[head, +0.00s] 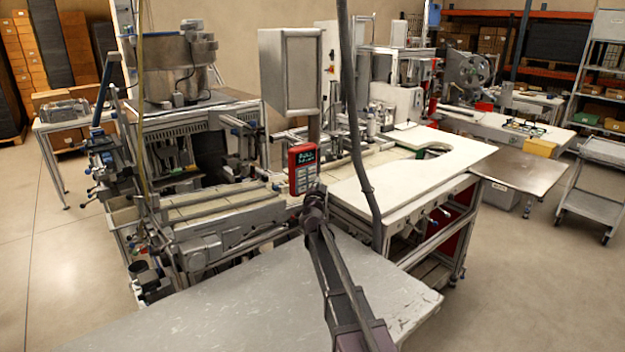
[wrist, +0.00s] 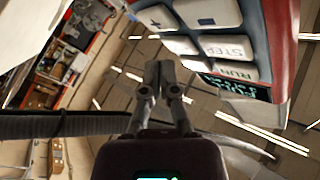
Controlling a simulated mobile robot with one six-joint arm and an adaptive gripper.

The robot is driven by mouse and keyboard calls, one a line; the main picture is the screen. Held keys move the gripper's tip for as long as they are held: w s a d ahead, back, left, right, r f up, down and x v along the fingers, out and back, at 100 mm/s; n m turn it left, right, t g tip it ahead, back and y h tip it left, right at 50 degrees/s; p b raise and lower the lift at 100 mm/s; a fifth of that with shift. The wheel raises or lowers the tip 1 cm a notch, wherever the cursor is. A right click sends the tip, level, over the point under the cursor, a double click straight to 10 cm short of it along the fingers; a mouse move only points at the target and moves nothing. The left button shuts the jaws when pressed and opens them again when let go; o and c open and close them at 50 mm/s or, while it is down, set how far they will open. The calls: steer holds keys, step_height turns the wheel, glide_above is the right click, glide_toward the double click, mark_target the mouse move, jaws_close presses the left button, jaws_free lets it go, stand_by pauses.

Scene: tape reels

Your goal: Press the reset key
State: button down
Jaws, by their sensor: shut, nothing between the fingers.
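A red control box (head: 303,169) with a dark display and pale keys stands upright at the end of a post near the middle of the head view. In the wrist view its key face (wrist: 208,40) fills the upper right, turned nearly upside down. I can read a STEP key (wrist: 224,47) and a RUN key (wrist: 235,71); the display (wrist: 236,88) lies below them. I cannot read a reset label on the other keys. My gripper (wrist: 159,70) is shut and empty, its tips beside the keypad's edge; I cannot tell if they touch. In the head view my gripper (head: 315,194) is just below the box.
A grey cabinet (head: 290,72) hangs above the box. A dark cable (head: 358,150) runs down just right of it. A white worktop (head: 410,175) lies to the right, a conveyor (head: 215,205) to the left. A grey table (head: 250,300) is in front.

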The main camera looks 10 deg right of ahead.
steer(key=shift+w, duration=0.1)
stand_by(0.6)
steer(key=shift+w+a, duration=0.2)
steer(key=shift+w, duration=0.05)
steer(key=shift+w+a, duration=0.25)
steer(key=shift+w, duration=0.1)
stand_by(1.0)
steer(key=shift+s+d, duration=0.1)
stand_by(0.4)
steer(key=shift+s+d, duration=0.35)
steer(key=shift+s, duration=0.25)
steer(key=shift+s+d, duration=0.4)
steer(key=shift+s, duration=0.3)
steer(key=shift+s+d, duration=0.45)
steer(key=shift+s, duration=0.3)
steer(key=shift+s+d, duration=0.4)
steer(key=shift+s, duration=0.3)
steer(key=shift+a, duration=0.1)
